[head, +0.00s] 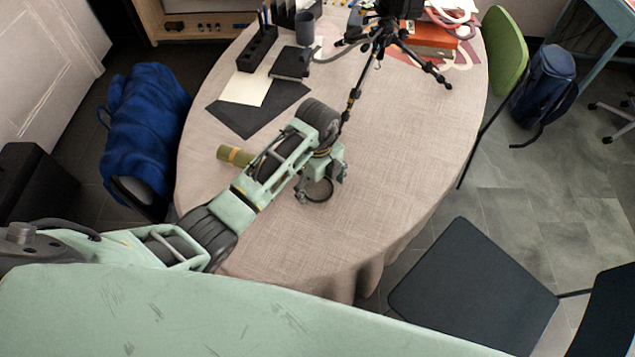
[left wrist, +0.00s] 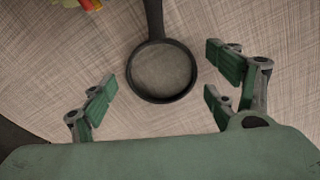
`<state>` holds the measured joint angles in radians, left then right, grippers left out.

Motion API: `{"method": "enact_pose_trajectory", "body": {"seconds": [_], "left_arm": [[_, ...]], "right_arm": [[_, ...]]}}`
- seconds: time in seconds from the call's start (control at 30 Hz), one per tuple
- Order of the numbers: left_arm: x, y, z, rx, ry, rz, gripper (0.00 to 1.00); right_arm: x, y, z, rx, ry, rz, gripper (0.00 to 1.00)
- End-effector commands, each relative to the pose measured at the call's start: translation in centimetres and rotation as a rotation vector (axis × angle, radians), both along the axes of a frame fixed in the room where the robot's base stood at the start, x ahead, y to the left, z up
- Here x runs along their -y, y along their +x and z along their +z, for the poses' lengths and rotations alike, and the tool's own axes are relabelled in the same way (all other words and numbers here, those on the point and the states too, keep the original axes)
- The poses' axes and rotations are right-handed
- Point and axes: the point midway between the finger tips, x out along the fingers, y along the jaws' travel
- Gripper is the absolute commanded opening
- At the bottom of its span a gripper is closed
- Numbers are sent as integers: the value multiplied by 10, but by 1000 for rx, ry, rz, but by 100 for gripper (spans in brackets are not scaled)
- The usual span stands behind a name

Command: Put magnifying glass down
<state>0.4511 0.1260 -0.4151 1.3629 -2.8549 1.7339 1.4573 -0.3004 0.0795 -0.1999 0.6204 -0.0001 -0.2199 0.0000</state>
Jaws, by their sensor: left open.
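The magnifying glass (head: 318,191), with a dark round rim and dark handle, appears to lie flat on the cloth-covered table (head: 400,165). In the left wrist view the magnifying glass (left wrist: 163,72) has its lens near the middle and its handle running up out of the picture. My left gripper (head: 322,182) is just over it and hides part of it in the head view. In the left wrist view the left gripper (left wrist: 160,88) is open, its green-padded fingers spread on both sides of the lens, with visible gaps. My right gripper is not in view.
A tripod (head: 378,45) stands at the back of the table, its legs spread. Dark and cream sheets (head: 245,90), a black box (head: 291,63) and a mug (head: 305,29) are at back left. A yellowish cylinder (head: 235,156) lies beside my left arm. The table's right side is clear.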

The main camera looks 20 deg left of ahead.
Motion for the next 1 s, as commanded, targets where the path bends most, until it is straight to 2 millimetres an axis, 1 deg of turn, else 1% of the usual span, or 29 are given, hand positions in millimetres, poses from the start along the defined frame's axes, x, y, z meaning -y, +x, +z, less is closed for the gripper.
{"method": "enact_pose_trajectory", "body": {"seconds": [0.13, 0.23, 0.5, 0.6, 0.67, 0.8, 1.0], "left_arm": [[0, 1, 8, 3, -1, 0, 80], [0, 2, 23, 5, -1, -2, 80], [0, 2, 81, 6, 0, -1, 80], [0, 2, 100, 5, 1, -1, 80], [-1, 1, 112, 3, 2, -1, 80], [0, 1, 122, 2, 1, 0, 80], [0, 0, 123, 0, 0, 1, 80]], "right_arm": [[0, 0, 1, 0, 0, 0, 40], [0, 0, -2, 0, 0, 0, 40], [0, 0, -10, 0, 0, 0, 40], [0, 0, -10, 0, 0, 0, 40], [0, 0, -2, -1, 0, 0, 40], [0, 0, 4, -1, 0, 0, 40], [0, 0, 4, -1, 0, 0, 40]]}}
